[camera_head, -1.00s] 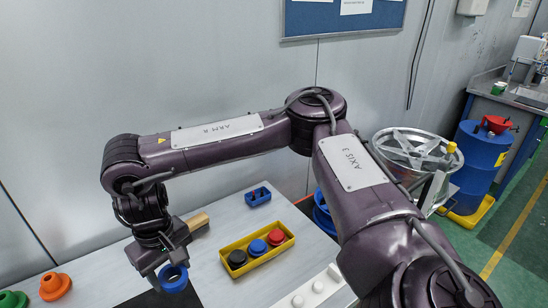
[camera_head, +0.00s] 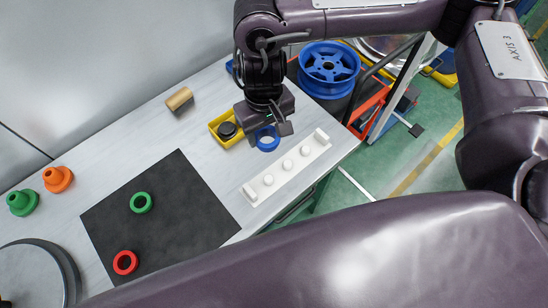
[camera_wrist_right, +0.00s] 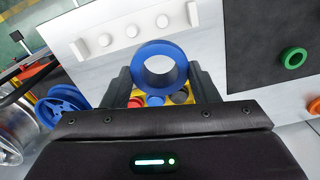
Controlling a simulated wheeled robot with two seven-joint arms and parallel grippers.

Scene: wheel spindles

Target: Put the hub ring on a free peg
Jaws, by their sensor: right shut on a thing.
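A blue hub ring (camera_head: 267,148) is held in my right gripper (camera_head: 268,130), above the table between the yellow tray and the white peg rack (camera_head: 248,192). In the right wrist view the ring (camera_wrist_right: 160,46) sits between the two fingers (camera_wrist_right: 162,82), its open hole facing the camera. The rack has three short white pegs, a front one (camera_head: 268,180), a middle one (camera_head: 287,165) and a far one (camera_head: 305,151), all bare, between raised end plates. The ring is apart from the pegs in the picture. My left gripper is out of view.
A yellow tray (camera_head: 214,130) with a black part (camera_head: 227,130) is partly behind my gripper. A green ring (camera_head: 141,212) and a red ring (camera_head: 125,272) lie on a black mat (camera_head: 185,215). Orange (camera_head: 58,181) and green (camera_head: 22,204) stepped parts stand left.

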